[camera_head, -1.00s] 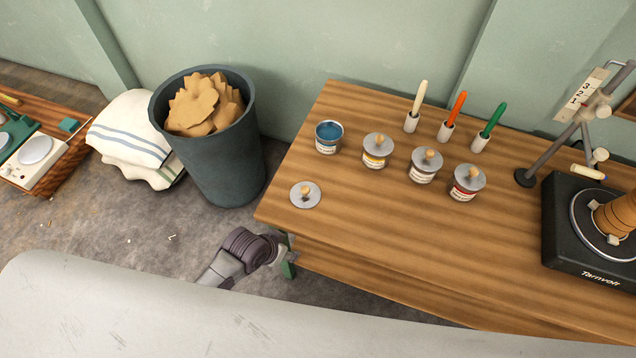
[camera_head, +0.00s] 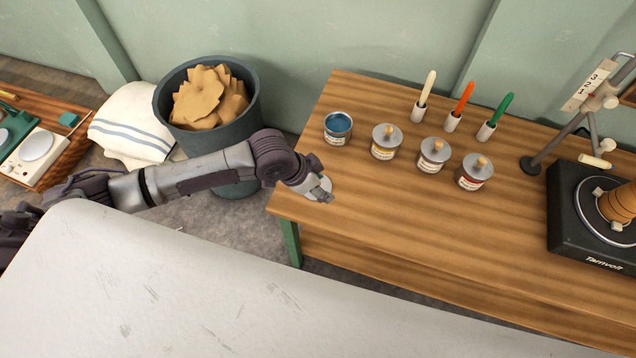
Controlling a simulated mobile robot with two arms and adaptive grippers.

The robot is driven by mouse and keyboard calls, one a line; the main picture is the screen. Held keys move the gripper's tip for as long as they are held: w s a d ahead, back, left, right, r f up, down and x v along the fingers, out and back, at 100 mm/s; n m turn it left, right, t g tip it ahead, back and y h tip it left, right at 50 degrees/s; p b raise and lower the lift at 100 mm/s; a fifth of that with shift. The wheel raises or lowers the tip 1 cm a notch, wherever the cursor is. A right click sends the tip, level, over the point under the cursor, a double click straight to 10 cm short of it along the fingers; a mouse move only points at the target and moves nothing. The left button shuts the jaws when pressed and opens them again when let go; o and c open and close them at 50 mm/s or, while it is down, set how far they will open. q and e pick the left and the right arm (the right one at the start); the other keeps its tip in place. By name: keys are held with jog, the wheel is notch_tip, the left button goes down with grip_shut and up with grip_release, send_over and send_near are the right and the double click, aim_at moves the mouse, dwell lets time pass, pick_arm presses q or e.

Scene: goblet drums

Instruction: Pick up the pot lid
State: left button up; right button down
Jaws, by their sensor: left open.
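The loose pot lid (camera_head: 326,184), a flat grey disc, lies near the left end of the wooden table. My left gripper (camera_head: 319,192) is open right over it and hides most of it, including its knob. I cannot tell whether the fingers touch the lid. An open pot (camera_head: 338,128) with blue contents stands behind and slightly right of the lid. My right gripper is not in view.
Three lidded pots (camera_head: 387,141) (camera_head: 433,155) (camera_head: 474,172) stand in a row to the right. Behind them are a white-handled tool (camera_head: 425,96), an orange one (camera_head: 461,102) and a green one (camera_head: 497,115). A dark turntable (camera_head: 590,220) is at far right. A bin (camera_head: 205,140) stands left of the table.

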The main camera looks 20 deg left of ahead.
pick_arm(q)
jog(key=w+a+r, duration=0.2)
jog(key=w+a, duration=0.1)
jog(key=a, duration=0.4)
jog(key=shift+g+y, duration=0.3)
jog(key=shift+y, duration=0.2)
jog(key=x, duration=0.8)
jog(key=shift+s+d+f, duration=0.15)
jog(key=shift+d+f, duration=0.1)
jog(key=shift+f, duration=0.05)
jog(key=shift+w+x, duration=0.2)
jog(key=shift+x, duration=1.1)
jog(key=shift+w+x, duration=0.15)
jog(key=shift+x, duration=1.15)
jog(key=shift+s+a, duration=0.1)
grip_shut()
